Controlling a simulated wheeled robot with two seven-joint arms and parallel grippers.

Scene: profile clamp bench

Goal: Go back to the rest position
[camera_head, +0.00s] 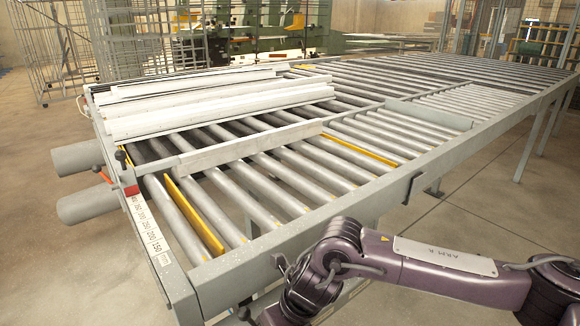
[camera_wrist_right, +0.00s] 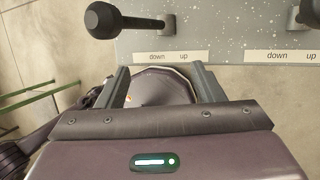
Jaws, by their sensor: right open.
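My right gripper (camera_wrist_right: 163,82) is open in the right wrist view, with its two grey fingers wide apart. No held part shows between them; a round grey shape, which may be my own base, lies behind. Just beyond the fingers is a lever with a round black knob (camera_wrist_right: 105,20), apart from them. Its knob points left, toward the "down" end of its label (camera_wrist_right: 170,57). In the head view my right arm (camera_head: 440,272) comes in from the right to the near edge of the roller bench (camera_head: 335,208); its fingertips cannot be made out. My left gripper is not in view.
A second lever mount (camera_wrist_right: 305,15) is cut off at the right wrist view's edge. Long pale profiles (camera_head: 200,105) lie on the rollers at the far left. Bare floor (camera_head: 480,205) lies to the right.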

